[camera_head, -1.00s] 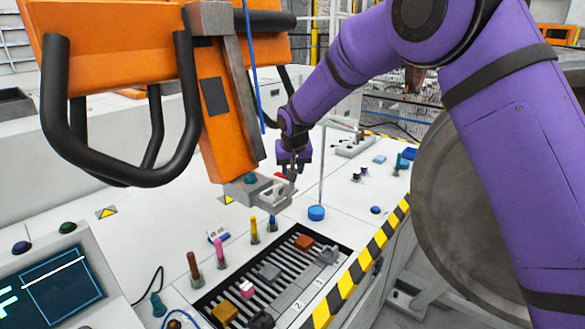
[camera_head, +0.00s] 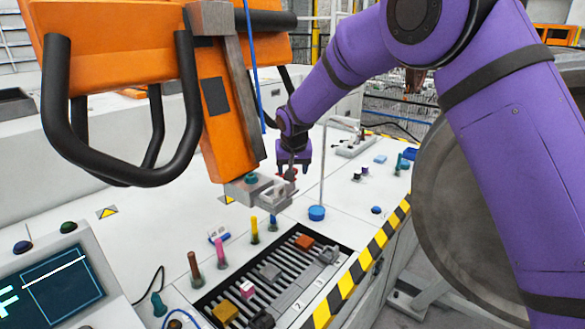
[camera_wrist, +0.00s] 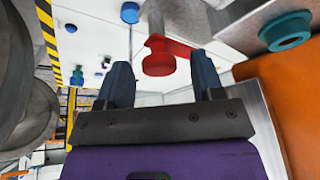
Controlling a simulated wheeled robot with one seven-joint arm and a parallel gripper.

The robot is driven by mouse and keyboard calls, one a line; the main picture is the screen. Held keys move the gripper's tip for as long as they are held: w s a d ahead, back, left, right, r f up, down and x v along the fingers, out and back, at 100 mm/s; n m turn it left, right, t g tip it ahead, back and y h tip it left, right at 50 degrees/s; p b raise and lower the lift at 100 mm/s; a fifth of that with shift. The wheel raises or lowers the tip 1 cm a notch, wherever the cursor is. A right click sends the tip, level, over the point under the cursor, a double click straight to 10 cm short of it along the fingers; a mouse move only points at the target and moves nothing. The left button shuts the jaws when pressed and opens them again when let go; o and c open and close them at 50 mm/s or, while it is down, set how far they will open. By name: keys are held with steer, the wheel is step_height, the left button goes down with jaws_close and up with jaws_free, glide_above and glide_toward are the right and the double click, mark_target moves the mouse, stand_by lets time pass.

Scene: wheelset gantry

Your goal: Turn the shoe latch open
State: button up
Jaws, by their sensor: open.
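The shoe is a grey metal block (camera_head: 262,192) at the lower end of the orange hanging arm (camera_head: 222,130), with a teal knob (camera_head: 252,179) on it. The teal knob also shows at the upper right of the wrist view (camera_wrist: 287,32). The red latch (camera_wrist: 160,62) has a round red head and a flat red lever, beside the shoe's metal. My gripper (camera_wrist: 162,82) is open, and the red head appears in the gap just beyond its two dark fingertips. I cannot tell whether they touch. In the head view my gripper (camera_head: 291,170) is small and partly hides the latch.
Below the shoe is a slotted tray (camera_head: 290,272) with several small blocks. Coloured pegs (camera_head: 254,230) stand beside it. A blue button (camera_head: 316,213) and a thin upright rod (camera_head: 322,165) are close to the right of the shoe. A striped edge (camera_head: 365,262) bounds the bench.

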steer(key=v, duration=1)
steer(key=shift+s+r, duration=0.2)
steer(key=shift+r, duration=0.1)
steer(key=shift+d, duration=0.15)
steer(key=s+d+r, duration=0.6)
steer(key=s+d, duration=0.2)
steer(key=d, duration=0.2)
steer(key=s+d+r, duration=0.6)
steer(key=s+d, duration=0.2)
steer(key=d, duration=0.3)
steer(key=s+d+f, duration=0.1)
steer(key=s+d, duration=0.2)
steer(key=s, duration=0.5)
steer(key=s+d+f, duration=0.1)
steer(key=s+d, duration=0.3)
steer(key=s, duration=0.4)
steer(key=s+d+f+m, duration=0.1)
steer(key=s+d+f, duration=0.1)
steer(key=s, duration=0.6)
steer(key=shift+s+d+t, duration=0.25)
steer(key=shift+d+t, duration=0.15)
steer(key=shift+d, duration=0.3)
